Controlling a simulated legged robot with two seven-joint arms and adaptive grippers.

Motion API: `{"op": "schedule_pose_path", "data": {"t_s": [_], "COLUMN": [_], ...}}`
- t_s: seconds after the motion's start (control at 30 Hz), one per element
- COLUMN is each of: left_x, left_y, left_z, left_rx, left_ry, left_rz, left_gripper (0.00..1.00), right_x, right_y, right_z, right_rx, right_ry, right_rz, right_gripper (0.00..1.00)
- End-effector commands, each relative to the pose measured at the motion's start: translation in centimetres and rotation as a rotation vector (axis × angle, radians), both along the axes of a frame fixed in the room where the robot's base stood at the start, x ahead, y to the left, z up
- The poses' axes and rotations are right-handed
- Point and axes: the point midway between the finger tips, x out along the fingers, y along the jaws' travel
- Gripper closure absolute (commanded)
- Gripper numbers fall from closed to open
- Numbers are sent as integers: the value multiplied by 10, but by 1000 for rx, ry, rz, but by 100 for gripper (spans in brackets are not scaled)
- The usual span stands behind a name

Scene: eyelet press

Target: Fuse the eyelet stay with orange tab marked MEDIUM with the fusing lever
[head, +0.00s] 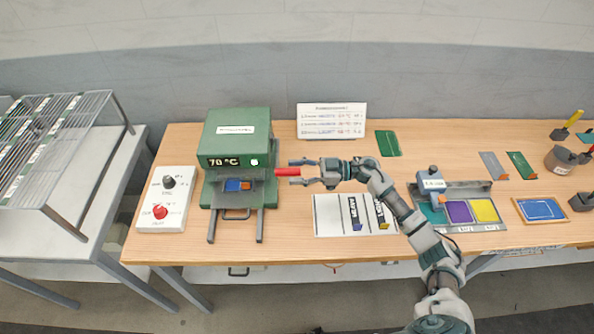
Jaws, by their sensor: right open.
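The green fusing press (237,133) stands left of the middle of the table, its display reading 70 °C. A blue piece with an orange part (238,185) lies in the press's front opening; any lettering on it is too small to read. The red fusing lever handle (284,172) sticks out from the press's right side. My right gripper (293,172) is open, with its fingers above and below the handle's outer end in the picture. I cannot tell whether they touch it. My left gripper is not in view.
A white control box (166,199) with a black knob and red button stands left of the press. A white board (328,214) with dark-marked strips lies below my right gripper. A tray with purple and yellow pads (484,210) is to the right. A printed card (331,121) stands behind.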

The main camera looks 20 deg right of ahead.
Motion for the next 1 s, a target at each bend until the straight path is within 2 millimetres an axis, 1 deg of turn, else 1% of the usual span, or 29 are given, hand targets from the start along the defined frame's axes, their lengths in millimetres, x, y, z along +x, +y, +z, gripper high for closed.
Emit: {"op": "schedule_pose_path", "data": {"t_s": [0.17,0.27,0.3,0.37,0.4,0.73,0.77,0.8,0.87,1.0], "left_x": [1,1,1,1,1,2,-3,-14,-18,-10], "left_y": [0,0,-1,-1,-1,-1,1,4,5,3], "left_z": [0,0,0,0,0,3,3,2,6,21], "left_rx": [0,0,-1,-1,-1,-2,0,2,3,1], "left_ry": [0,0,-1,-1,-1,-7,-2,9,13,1], "left_rz": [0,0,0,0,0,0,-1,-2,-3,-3], "left_gripper": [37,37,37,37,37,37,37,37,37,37], "right_x": [0,0,0,0,0,1,1,1,1,2], "right_y": [0,0,0,0,0,-1,-1,-1,-2,-4], "right_z": [0,0,0,0,0,2,3,5,7,15], "right_rx": [0,0,0,0,0,2,3,6,9,17], "right_ry": [0,0,0,0,0,7,10,15,26,63], "right_rz": [0,0,0,0,0,-1,-2,-2,-2,-3], "right_gripper": [48,71,81,96,100,100,100,100,100,100]}}
